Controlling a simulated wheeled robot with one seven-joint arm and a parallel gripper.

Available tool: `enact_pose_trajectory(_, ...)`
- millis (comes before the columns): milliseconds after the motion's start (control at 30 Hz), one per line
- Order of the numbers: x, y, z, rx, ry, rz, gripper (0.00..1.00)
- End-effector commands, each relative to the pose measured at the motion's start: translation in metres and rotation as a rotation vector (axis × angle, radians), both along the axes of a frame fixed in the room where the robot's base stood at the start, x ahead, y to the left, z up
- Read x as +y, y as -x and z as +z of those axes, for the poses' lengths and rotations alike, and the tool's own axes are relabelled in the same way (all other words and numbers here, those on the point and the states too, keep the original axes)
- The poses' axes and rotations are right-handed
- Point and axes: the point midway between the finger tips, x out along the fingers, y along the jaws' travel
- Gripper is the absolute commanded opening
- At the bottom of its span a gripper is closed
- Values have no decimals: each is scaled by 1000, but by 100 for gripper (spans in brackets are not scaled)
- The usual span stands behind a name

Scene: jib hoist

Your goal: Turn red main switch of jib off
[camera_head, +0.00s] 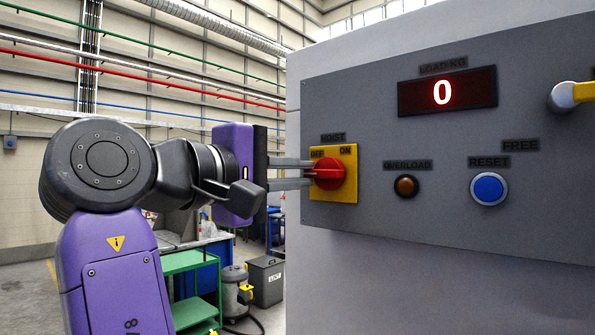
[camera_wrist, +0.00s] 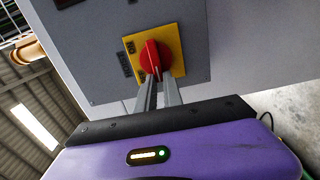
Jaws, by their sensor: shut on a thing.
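The red main switch (camera_head: 330,173) is a rotary knob on a yellow plate (camera_head: 347,191) marked OFF and ON, under the label HOIST on the grey panel. My gripper (camera_head: 312,173) reaches it from the left, its two grey fingers shut on the knob's near end. In the wrist view the red switch (camera_wrist: 153,58) stands on its yellow plate, and the fingertips (camera_wrist: 157,80) meet the lower end of its handle. Which mark the knob points to is hard to tell.
The panel (camera_head: 380,130) also carries a load display (camera_head: 447,91) reading 0, an amber overload lamp (camera_head: 405,186), a blue reset button (camera_head: 488,188) and a yellow lever (camera_head: 572,96) at the right edge. A green cart (camera_head: 190,285) stands behind my arm.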

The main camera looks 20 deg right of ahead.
Motion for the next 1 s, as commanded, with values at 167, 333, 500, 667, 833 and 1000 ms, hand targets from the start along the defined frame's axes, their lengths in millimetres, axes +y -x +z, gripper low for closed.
enact_pose_trajectory(167,2,-1,0,21,14,6,0)
enact_pose_trajectory(333,2,-1,-1,24,16,6,0)
enact_pose_trajectory(500,2,-1,-1,24,16,5,0)
enact_pose_trajectory(667,2,-1,-1,24,15,5,33)
enact_pose_trajectory(833,1,-1,-1,23,14,3,33)
enact_pose_trajectory(1000,2,0,-1,22,14,2,33)
